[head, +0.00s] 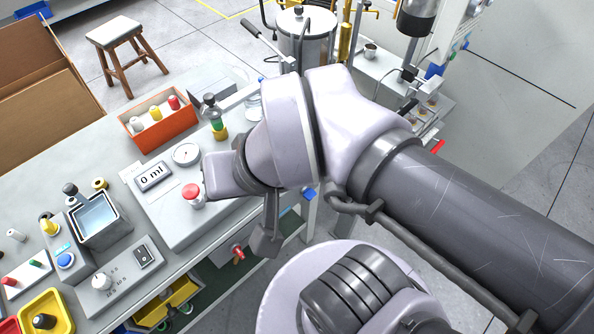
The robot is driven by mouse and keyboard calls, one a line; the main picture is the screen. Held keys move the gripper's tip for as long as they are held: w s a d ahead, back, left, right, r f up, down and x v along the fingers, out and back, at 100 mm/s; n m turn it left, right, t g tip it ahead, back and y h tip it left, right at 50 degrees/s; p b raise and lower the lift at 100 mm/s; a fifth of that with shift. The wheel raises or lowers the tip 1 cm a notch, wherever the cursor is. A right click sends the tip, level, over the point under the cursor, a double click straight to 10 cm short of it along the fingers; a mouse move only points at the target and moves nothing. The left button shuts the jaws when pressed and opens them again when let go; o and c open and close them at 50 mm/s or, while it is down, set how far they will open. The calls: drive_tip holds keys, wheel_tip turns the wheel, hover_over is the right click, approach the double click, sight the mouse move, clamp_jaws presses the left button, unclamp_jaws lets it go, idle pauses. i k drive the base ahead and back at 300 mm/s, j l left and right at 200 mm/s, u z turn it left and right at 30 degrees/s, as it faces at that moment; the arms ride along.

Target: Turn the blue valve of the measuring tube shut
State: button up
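A small blue part (308,194) shows at the bench's front edge, just right of my wrist. It may be the blue valve, but I cannot tell its handle position. I cannot make out the measuring tube, which may be hidden behind my arm. A display (154,177) on the bench reads 0 ml. A grey end piece, seemingly my gripper (267,240), hangs below my wrist in front of the bench edge, left of the blue part. Its fingers are not clear, and I see nothing held in it.
The bench (110,152) carries a red button (192,192), a round gauge (186,154), an orange box (157,128) with bottles and a water bath (97,218). A red valve (238,252) sits below the edge. A metal tank (306,42) stands behind my arm. Floor is open at right.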

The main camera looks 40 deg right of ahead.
sight(309, 194)
drive_tip(key=z, duration=0.35)
drive_tip(key=k+z, duration=0.15)
drive_tip(key=z, duration=0.2)
drive_tip(key=k+z, duration=0.1)
drive_tip(key=z, duration=0.25)
drive_tip(key=j, duration=0.1)
